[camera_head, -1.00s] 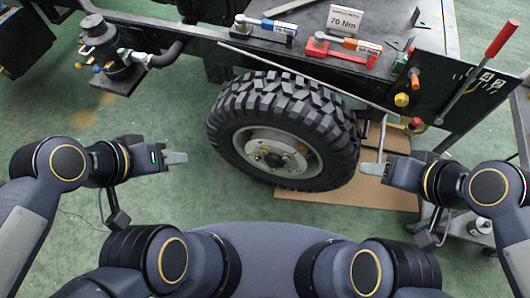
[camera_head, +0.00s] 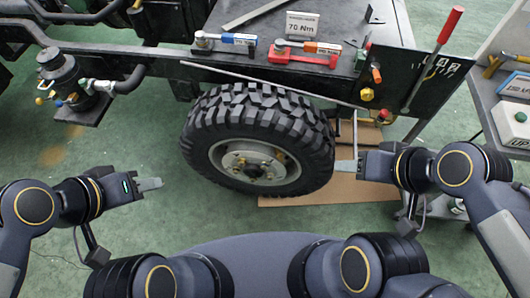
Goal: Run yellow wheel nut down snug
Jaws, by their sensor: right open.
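The black-tyred wheel (camera_head: 202,140) stands upright at the middle, with a pale hub (camera_head: 232,158) facing me. Small yellowish spots show on the hub, but I cannot tell which is the yellow wheel nut. My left gripper (camera_head: 152,184) is left of the wheel, apart from it, pointing right; its jaw gap does not show. My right gripper (camera_head: 345,166) is open and points left, close to the tyre's right side in the picture; I see nothing in it. A blue-handled torque wrench (camera_head: 231,39) and a red-and-orange one (camera_head: 322,47) lie in holders on the chassis top.
A "70 Nm" sign (camera_head: 302,26) stands behind the wrenches. A yellow knob (camera_head: 367,94) and a red-handled lever (camera_head: 449,26) are on the chassis side. Cardboard (camera_head: 300,200) lies under the wheel.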

